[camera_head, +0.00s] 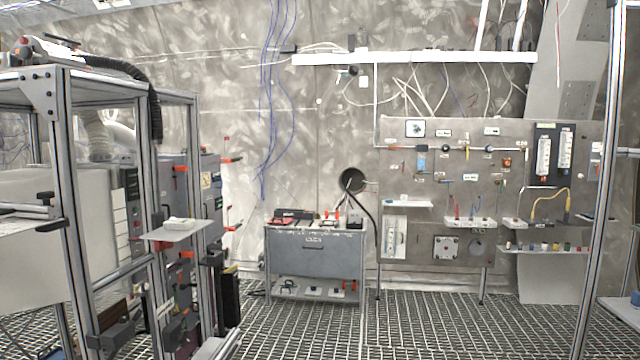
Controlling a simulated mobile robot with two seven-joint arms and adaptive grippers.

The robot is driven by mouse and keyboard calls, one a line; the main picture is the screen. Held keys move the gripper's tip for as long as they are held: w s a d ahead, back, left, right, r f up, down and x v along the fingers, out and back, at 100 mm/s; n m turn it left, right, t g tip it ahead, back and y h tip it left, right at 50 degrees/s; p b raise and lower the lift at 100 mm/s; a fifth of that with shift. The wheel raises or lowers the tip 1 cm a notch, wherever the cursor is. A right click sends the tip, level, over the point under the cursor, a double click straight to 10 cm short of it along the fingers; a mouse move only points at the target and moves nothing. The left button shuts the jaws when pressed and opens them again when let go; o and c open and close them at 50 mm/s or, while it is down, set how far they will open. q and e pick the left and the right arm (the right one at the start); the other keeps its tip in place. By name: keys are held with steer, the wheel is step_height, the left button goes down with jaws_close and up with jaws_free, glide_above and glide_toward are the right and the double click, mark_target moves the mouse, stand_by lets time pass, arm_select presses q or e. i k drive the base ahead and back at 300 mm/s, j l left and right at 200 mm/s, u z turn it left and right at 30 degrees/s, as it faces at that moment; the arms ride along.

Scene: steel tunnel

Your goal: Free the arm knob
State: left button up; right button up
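I cannot tell for sure which part is the arm knob. A black clamp handle (50,224) sits on the near post of the aluminium frame (72,160) at the left. Lower on the frame are more dark clamp parts (110,332). A small shelf plate (165,234) with a white item (180,223) on it sticks out from the frame. Neither of my grippers shows in the head view.
A grey workbench (315,252) with tools on top stands at the back wall. A panel (450,190) with gauges, valves and small shelves is right of it. Another metal post (604,180) stands at the right. The grating floor (400,325) is clear in the middle.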

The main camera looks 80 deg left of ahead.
mark_target(45, 196)
steer(key=u, duration=3.95)
